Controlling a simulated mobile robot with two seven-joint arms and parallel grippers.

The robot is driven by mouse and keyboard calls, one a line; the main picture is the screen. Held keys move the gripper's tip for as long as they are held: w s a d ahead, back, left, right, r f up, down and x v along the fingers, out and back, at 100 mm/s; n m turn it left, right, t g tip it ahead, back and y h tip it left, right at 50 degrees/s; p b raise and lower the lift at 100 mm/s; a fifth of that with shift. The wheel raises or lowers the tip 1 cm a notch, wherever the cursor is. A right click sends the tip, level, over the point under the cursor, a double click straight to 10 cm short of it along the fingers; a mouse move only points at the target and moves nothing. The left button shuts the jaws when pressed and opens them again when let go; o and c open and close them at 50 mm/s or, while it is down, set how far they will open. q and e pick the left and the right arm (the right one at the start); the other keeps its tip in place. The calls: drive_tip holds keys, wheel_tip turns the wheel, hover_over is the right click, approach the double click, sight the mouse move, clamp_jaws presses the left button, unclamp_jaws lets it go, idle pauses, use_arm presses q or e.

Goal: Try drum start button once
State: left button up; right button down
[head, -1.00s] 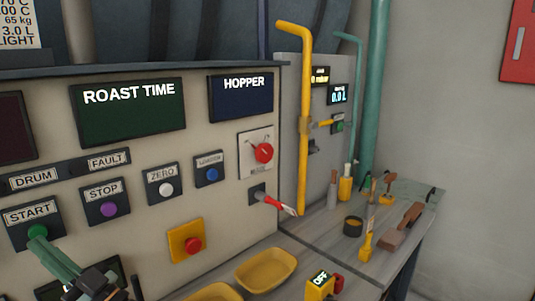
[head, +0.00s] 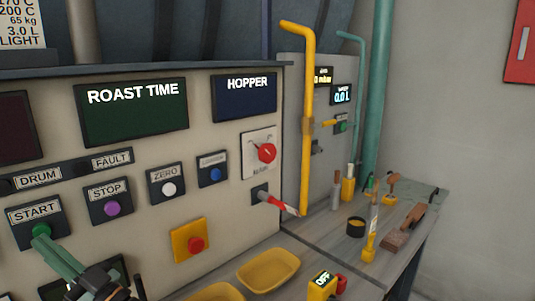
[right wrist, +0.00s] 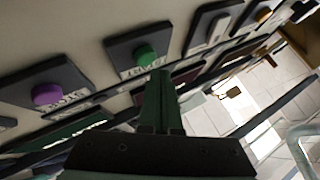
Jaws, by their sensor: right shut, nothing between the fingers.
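The green start button (head: 41,230) sits on a dark plate labelled START at the left of the cream panel, below the DRUM label (head: 40,178). It also shows in the right wrist view (right wrist: 145,53). My right gripper (head: 45,245) is shut and empty, its green fingers pointing at the start button. In the right wrist view its fingertips (right wrist: 161,74) are just beside the button's lower edge; I cannot tell whether they touch it. The lamp by the DRUM label looks dark. My left gripper is not in view.
The purple stop button (head: 111,208) is close to the right of start. Beyond it are a white ZERO button (head: 168,189), a blue button (head: 212,174) and a red button on yellow (head: 195,244). Yellow trays (head: 268,270) and tools lie on the bench at right.

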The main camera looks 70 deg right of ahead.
drive_tip(key=shift+w+d, duration=0.15)
drive_tip(key=shift+w, duration=0.1)
drive_tip(key=shift+w+d, duration=0.2)
drive_tip(key=shift+w, duration=0.25)
idle(0.7)
drive_tip(key=shift+s, duration=0.1)
drive_tip(key=shift+s+a+p, duration=0.3)
drive_tip(key=shift+s+a, duration=0.15)
drive_tip(key=shift+s, duration=0.3)
drive_tip(key=s+a+p, duration=0.1)
drive_tip(key=s+a, duration=0.1)
drive_tip(key=s, duration=0.3)
drive_tip(key=shift+s+a, duration=0.25)
drive_tip(key=shift+a, duration=0.05)
idle(0.9)
